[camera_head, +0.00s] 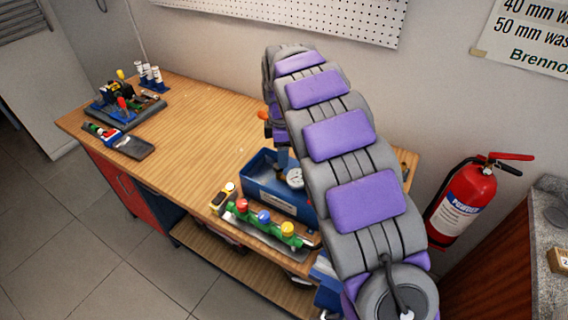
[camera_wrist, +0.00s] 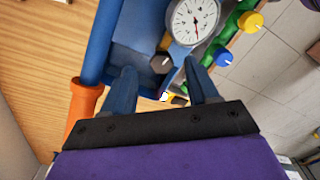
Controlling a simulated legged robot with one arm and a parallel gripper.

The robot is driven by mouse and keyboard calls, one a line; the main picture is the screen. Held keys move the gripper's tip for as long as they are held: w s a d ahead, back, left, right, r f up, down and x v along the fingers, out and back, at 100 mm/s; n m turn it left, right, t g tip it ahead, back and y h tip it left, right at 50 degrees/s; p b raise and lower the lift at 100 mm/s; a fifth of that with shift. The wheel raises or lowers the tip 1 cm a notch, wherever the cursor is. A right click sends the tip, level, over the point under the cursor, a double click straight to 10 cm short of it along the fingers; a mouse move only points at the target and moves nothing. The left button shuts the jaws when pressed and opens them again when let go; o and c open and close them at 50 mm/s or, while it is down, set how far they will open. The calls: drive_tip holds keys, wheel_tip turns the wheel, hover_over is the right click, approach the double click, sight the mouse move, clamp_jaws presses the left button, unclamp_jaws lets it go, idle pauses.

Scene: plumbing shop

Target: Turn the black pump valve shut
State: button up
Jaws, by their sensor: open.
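The blue test pump (camera_head: 262,187) stands near the front edge of the wooden bench, with a white round gauge (camera_head: 295,178). The gauge also shows in the wrist view (camera_wrist: 194,20). The black pump valve (camera_wrist: 161,63) is a small knob beside the gauge; I cannot make it out in the head view. My gripper (camera_wrist: 159,66) is open and points down at the pump. The knob appears between its two blue fingertips; I cannot tell whether they reach around it. The pump's blue lever with an orange grip (camera_wrist: 83,108) runs just left of the left finger.
A green manifold (camera_head: 262,226) with red, blue and yellow knobs lies at the bench front, close to the pump. Tools and a vice-like rig (camera_head: 122,100) stand at the far left. The bench middle is clear. A fire extinguisher (camera_head: 462,203) hangs right.

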sight(277, 165)
drive_tip(key=a+f, duration=0.1)
drive_tip(key=f, duration=0.1)
drive_tip(key=a+f, duration=0.1)
drive_tip(key=a, duration=0.1)
drive_tip(key=shift+f, duration=0.35)
drive_tip(key=shift+d+f+b, duration=0.15)
drive_tip(key=shift+f+b, duration=0.1)
drive_tip(key=shift+b, duration=0.05)
drive_tip(key=shift+d, duration=1.25)
drive_tip(key=shift+a, duration=0.7)
drive_tip(key=c, duration=0.4)
drive_tip(key=shift+d, duration=0.15)
drive_tip(key=c, duration=0.6)
